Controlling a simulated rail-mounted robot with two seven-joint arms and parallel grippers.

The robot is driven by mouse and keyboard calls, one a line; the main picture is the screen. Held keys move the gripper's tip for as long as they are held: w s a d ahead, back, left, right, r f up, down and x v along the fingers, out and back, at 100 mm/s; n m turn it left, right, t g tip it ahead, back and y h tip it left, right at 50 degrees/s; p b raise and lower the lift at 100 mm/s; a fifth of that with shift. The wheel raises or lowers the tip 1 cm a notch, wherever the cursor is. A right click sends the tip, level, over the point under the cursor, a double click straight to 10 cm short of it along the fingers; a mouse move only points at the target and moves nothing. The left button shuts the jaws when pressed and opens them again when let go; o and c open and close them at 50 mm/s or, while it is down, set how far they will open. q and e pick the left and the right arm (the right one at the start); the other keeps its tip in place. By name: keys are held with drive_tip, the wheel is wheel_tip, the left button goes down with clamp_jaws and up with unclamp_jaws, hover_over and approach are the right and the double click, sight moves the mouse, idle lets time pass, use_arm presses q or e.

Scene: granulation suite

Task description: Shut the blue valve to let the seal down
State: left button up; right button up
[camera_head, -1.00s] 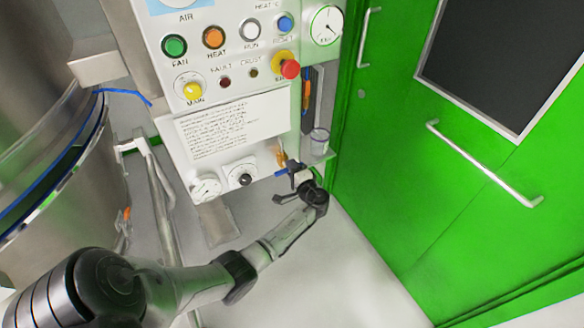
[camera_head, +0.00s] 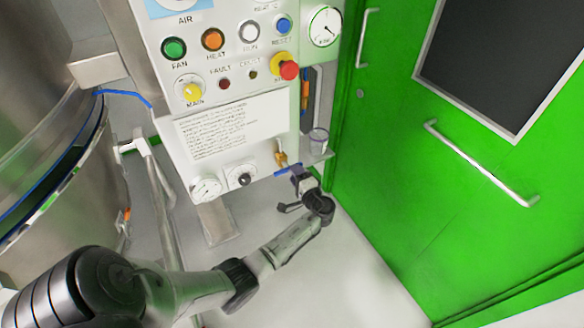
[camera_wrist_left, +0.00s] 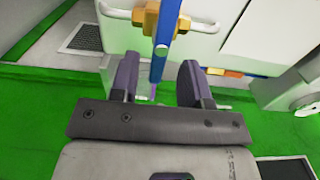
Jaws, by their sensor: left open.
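The blue valve has a brass body (camera_head: 281,156) at the lower right of the control panel, with a short piece of its blue handle (camera_head: 281,171) showing below. In the left wrist view the brass body (camera_wrist_left: 150,17) is at the top, and the long blue handle (camera_wrist_left: 165,35) runs down from it between my fingers. My left gripper (camera_head: 297,172) is at the handle; its purple-grey fingers (camera_wrist_left: 158,68) are open, one on each side, with visible gaps. The handle's far end is partly hidden by the gripper. My right gripper is not in view.
The control panel (camera_head: 226,165) carries buttons, gauges and a text plate. A clear cup (camera_head: 318,141) stands on a small shelf just right of the valve. A green door (camera_head: 420,190) with a bar handle is at right. A steel vessel (camera_head: 50,130) is at left.

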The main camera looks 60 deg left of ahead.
use_arm(q)
drive_tip(key=d+p, duration=0.1)
drive_tip(key=d, duration=0.9)
drive_tip(key=shift+s, duration=0.4)
drive_tip(key=shift+d, duration=0.1)
